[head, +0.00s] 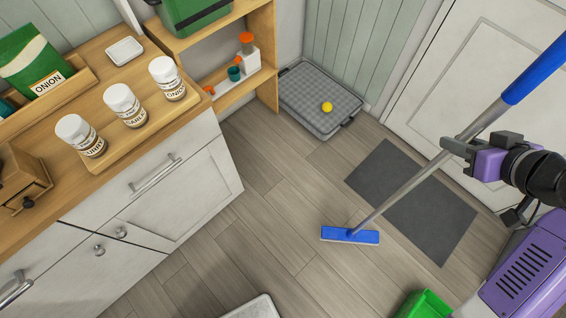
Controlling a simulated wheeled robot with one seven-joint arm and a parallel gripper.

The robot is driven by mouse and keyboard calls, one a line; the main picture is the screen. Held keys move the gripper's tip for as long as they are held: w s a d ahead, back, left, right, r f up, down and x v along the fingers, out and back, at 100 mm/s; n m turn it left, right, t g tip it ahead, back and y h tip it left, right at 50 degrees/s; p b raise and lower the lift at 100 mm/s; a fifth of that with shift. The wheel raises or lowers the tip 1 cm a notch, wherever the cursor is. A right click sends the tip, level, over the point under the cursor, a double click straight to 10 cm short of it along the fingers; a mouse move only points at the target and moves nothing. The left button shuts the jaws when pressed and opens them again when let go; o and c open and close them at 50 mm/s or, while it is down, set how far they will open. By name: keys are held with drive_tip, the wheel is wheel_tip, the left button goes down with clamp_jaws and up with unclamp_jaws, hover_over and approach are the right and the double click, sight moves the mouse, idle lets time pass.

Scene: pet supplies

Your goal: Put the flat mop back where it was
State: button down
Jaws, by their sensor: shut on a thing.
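The flat mop (408,175) has a blue flat head, a grey metal pole and a blue grip at the top. It leans up to the right across the right half of the head view. Its head is low, at or close to the floor beside the dark mat's left edge. My gripper (466,146) is shut on the pole below the blue grip. The jaws partly cover the pole there.
A dark grey mat (440,222) lies under the pole. A grey tray (308,112) with a yellow ball (327,107) is by the wall. A green bin (425,304) and a pale tray (254,308) are at the bottom. A counter (135,140) with jars fills the left. A white door (480,85) is at right.

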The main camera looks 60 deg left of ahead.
drive_tip(key=s+a+r+n+g, duration=0.2)
drive_tip(key=s+a+r+n, duration=0.1)
drive_tip(key=s+a, duration=0.6)
drive_tip(key=s+a+r+n+g, duration=0.2)
drive_tip(key=s+a+r, duration=0.1)
drive_tip(key=s+a, duration=0.65)
drive_tip(key=s+a+r+n+g+b, duration=0.1)
drive_tip(key=s+a+r+n+g, duration=0.2)
drive_tip(key=s, duration=0.7)
drive_tip(key=s+a+r+n+g, duration=0.15)
drive_tip(key=s+a+r, duration=0.25)
drive_tip(key=s, duration=0.6)
wheel_tip(320, 180, down, 20)
drive_tip(key=d+p, duration=0.1)
drive_tip(key=p, duration=0.1)
drive_tip(key=shift+s+d+f+t+h, duration=0.2)
drive_tip(key=shift+d+t+h, duration=0.05)
drive_tip(key=shift+t+h, duration=0.15)
drive_tip(key=shift+f+n, duration=0.15)
drive_tip(key=shift+n, duration=0.1)
drive_tip(key=c, duration=1.3)
unclamp_jaws()
drive_tip(key=shift+f, duration=0.15)
drive_tip(key=shift+o, duration=0.2)
